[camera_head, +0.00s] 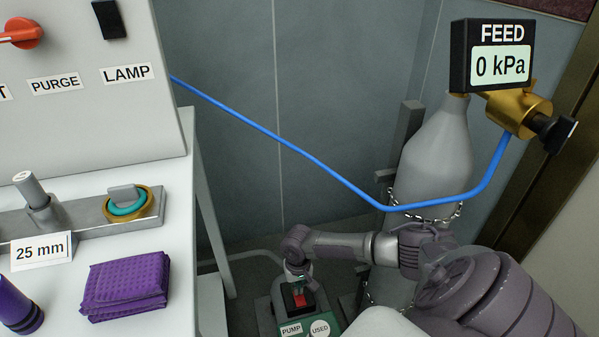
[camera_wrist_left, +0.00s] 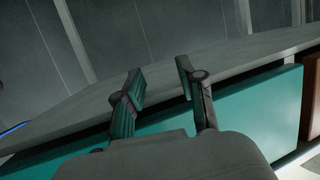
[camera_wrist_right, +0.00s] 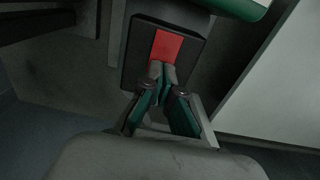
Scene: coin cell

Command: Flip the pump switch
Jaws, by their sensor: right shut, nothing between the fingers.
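The pump switch is a red rocker (camera_head: 299,300) in a black housing on top of a green unit with a PUMP label (camera_head: 291,330), low beside the table. In the right wrist view the red rocker (camera_wrist_right: 167,46) lies just beyond my fingertips. My right gripper (camera_head: 298,281) points down over the switch, shut and empty; in its wrist view the fingertips (camera_wrist_right: 162,72) overlap the near end of the rocker. Whether they touch it I cannot tell. My left gripper (camera_wrist_left: 158,83) is open and empty, close to a pale edge with a teal panel.
A grey gas cylinder (camera_head: 437,150) stands chained at the right, with a brass valve (camera_head: 518,108) and a FEED display (camera_head: 491,55) reading 0 kPa. A blue hose (camera_head: 305,151) spans to the panel box. A purple cloth (camera_head: 125,286) lies on the white table.

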